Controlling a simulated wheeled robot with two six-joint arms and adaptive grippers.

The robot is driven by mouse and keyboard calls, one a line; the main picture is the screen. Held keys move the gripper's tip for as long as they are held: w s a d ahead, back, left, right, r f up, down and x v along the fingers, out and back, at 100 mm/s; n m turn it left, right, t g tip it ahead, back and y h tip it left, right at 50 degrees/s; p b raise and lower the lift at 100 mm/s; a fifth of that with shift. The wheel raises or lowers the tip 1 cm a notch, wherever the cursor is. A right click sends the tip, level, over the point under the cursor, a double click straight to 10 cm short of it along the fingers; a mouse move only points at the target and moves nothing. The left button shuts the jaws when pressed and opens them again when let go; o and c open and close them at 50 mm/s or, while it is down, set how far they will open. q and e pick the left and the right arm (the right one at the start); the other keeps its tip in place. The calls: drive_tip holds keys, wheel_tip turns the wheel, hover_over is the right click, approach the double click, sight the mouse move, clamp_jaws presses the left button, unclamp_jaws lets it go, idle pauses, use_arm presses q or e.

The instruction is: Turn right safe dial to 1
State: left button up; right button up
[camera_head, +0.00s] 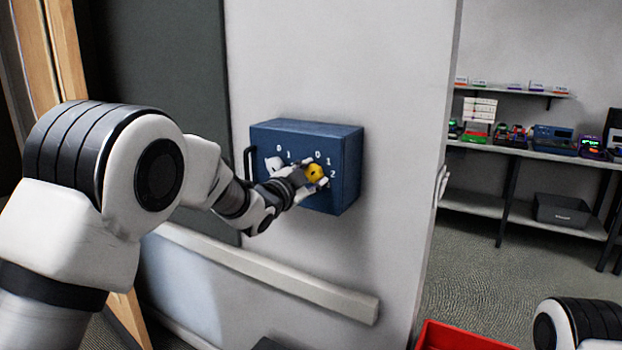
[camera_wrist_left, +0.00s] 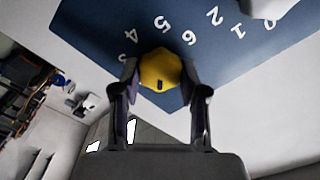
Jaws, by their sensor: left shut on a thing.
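The blue safe (camera_head: 340,150) hangs on the light wall, with white numbers on its front. Its right dial is a yellow knob (camera_head: 315,172), which also shows in the wrist view (camera_wrist_left: 160,68) with a small dark mark on its face. My left gripper (camera_wrist_left: 161,80) is shut on this yellow dial, one finger on each side. The numbers around the dial appear rotated in the wrist view; the fingers and knob hide some. The left dial (camera_head: 274,164) is pale grey and untouched. My right gripper is out of view.
A dark handle (camera_head: 248,162) sits at the safe's left side. A pale rail (camera_head: 270,275) runs along the wall below. A red container (camera_head: 460,338) is at the bottom. Shelves with devices (camera_head: 530,150) stand at the far right.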

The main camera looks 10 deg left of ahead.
use_arm(q)
drive_tip(key=o, duration=1.1)
drive_tip(key=v, duration=1.2)
drive_tip(key=shift+r, duration=0.1)
